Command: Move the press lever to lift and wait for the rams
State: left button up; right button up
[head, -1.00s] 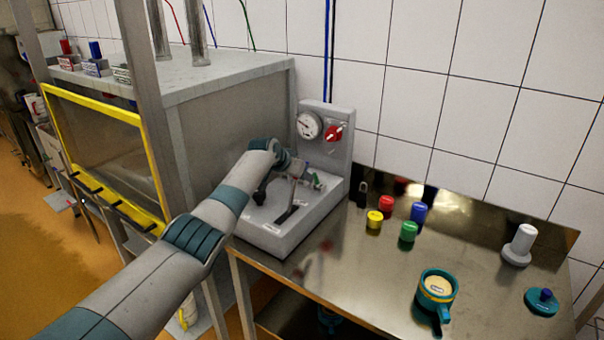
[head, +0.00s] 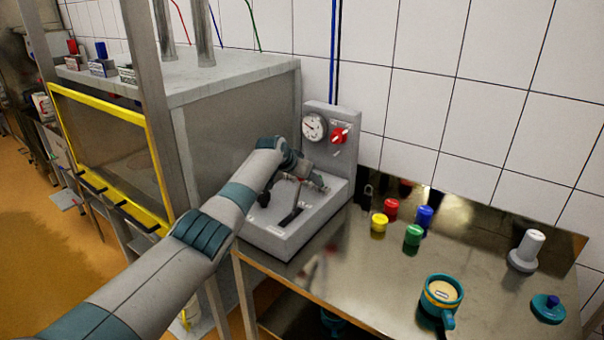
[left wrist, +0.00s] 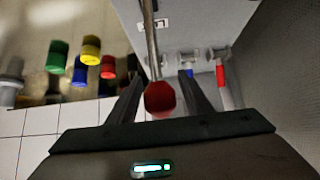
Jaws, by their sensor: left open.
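The grey press control box (head: 285,232) stands at the bench's left end. The press lever, a thin metal rod with a red ball knob (left wrist: 160,97), shows in the left wrist view. My left gripper (left wrist: 162,78) is open, with one finger on each side of the lever; the knob appears between the fingers, and contact cannot be told. In the head view my left gripper (head: 312,182) is over the box, below the gauge (head: 314,127), and hides the knob. The dark lever slot (head: 291,217) shows in the box top. My right gripper is out of view.
The press cabinet (head: 235,115) with a yellow-framed front and metal ram columns stands left of the box. Several coloured caps, a teal mould (head: 440,297) and a white-grey plunger (head: 526,250) stand on the metal bench (head: 350,290). A tiled wall is behind.

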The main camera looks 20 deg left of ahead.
pick_arm(q)
jog(key=shift+s+a+r, duration=0.1)
jog(key=shift+s, duration=0.05)
jog(key=shift+v, duration=1.45)
jog(key=b+v, duration=0.4)
jog(key=v, duration=1)
